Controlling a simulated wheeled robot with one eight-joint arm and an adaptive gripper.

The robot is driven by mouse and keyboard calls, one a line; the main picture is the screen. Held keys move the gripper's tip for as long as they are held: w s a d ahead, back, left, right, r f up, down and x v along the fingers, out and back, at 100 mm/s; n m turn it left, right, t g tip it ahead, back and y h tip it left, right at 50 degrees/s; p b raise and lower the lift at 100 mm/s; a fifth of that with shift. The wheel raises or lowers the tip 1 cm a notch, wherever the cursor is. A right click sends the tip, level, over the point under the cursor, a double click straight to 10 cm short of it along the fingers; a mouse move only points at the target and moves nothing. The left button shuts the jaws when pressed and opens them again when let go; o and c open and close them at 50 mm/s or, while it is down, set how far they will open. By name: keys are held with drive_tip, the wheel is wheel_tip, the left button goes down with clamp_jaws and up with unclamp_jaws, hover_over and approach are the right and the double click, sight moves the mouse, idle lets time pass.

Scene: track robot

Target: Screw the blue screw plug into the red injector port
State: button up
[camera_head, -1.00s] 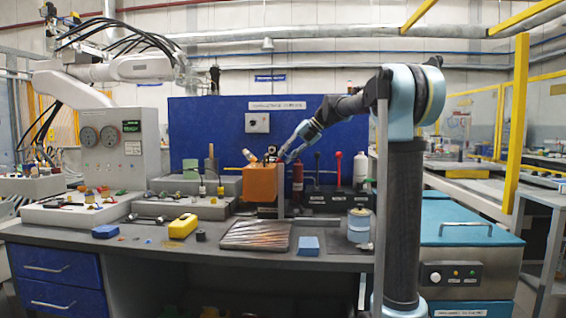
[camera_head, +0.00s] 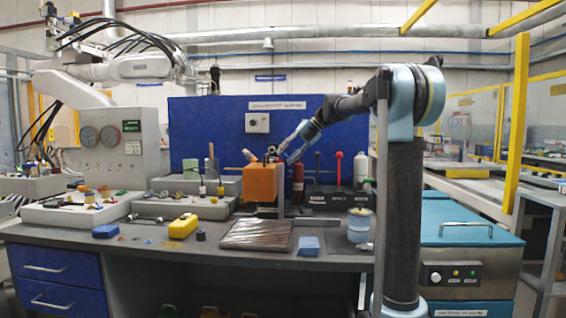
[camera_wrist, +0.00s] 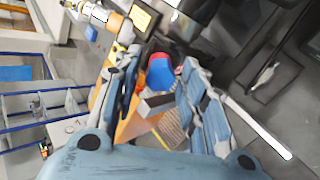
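My gripper (camera_head: 284,152) reaches in from the right and is at the upper right edge of an orange box (camera_head: 263,184) on the bench. In the wrist view my gripper (camera_wrist: 160,72) has its two grey-blue fingers apart. A blue piece (camera_wrist: 160,78), which looks like the screw plug, shows between them near the tips, with a red part (camera_wrist: 157,58) just beyond it. I cannot tell whether the fingers touch the blue piece, or whether blue and red are joined. The red port is not clear in the head view.
A small orange-and-white cylinder (camera_head: 249,156) leans on top of the box. A red bottle (camera_head: 298,176) and levers stand to the right behind it. A ribbed dark mat (camera_head: 255,235), a blue block (camera_head: 308,246) and a yellow block (camera_head: 183,226) lie in front.

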idle(0.6)
drive_tip(key=n, duration=0.3)
drive_tip(key=shift+n, duration=0.4)
drive_tip(key=n, duration=0.8)
drive_tip(key=shift+n, duration=0.9)
drive_tip(key=n, duration=0.8)
drive_tip(key=shift+n, duration=1.2)
